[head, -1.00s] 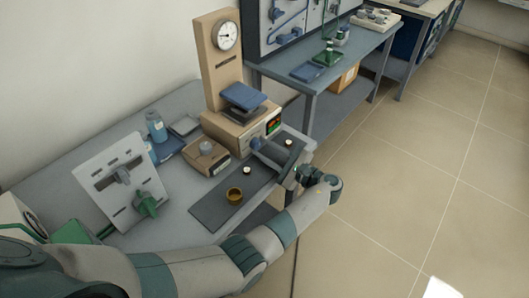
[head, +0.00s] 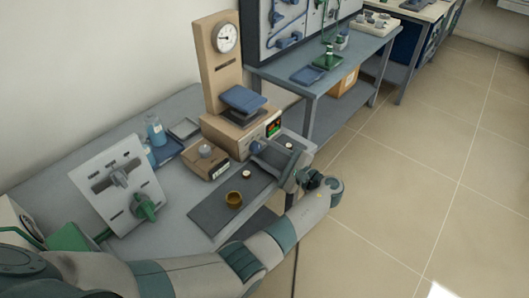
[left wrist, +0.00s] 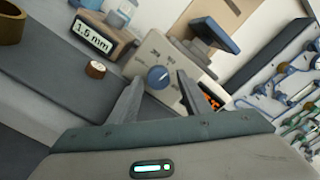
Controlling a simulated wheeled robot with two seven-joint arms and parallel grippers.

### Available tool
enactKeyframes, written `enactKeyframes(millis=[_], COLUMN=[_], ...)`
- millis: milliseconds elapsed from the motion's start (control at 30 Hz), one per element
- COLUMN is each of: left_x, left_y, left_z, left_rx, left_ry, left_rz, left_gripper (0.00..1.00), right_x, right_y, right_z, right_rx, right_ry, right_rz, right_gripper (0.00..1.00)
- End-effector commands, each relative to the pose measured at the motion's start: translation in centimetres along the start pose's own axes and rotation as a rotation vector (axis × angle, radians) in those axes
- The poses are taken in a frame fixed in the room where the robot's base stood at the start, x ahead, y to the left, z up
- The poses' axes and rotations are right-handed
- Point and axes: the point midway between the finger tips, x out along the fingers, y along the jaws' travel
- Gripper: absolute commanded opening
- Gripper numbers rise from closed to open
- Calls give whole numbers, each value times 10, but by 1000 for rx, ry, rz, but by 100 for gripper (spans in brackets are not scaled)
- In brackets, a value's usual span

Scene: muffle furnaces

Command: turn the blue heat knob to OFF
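The blue heat knob (head: 256,147) is on the front of a beige press unit (head: 232,135), left of a lit display (head: 273,127). In the left wrist view the knob (left wrist: 158,76) is a round blue dial with a white pointer line, on a pale panel with small marks too blurred to read. My left gripper (head: 270,157) is in front of this panel. Its two fingers (left wrist: 158,95) are open, one on each side of the knob in the wrist view. They look short of the knob, with nothing between them. My right gripper is not in view.
A beige box with a millimetre readout (left wrist: 94,37) stands left of the press. A dark mat (head: 215,211) holds a brass ring (head: 234,199) and small white-topped pieces (head: 246,174). A white panel with a green handle (head: 145,207) stands at left. A dial gauge (head: 227,38) tops the press.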

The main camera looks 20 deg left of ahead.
Motion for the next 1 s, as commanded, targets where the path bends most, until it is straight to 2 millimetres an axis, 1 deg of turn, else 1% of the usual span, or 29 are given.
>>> enactKeyframes(millis=[33, 367, 533, 667, 867, 1000], left_x=[0, 0, 0, 0, 0, 0], left_y=[4, 5, 4, 4, 2, 2], left_z=[-1, -1, 0, 1, 1, 1], left_rx=[5, 12, 55, 137, 321, 427], left_ry=[0, 1, 1, 1, 1, 1], left_rz=[3, 5, 5, 6, 5, 4], left_gripper=[48, 48, 48, 48, 48, 48], right_x=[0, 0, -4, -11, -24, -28], right_y=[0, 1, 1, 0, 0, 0], right_z=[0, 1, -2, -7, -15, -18], right_rx=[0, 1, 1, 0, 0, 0], right_ry=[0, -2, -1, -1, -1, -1], right_rz=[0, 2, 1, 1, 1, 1], right_gripper=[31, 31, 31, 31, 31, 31])
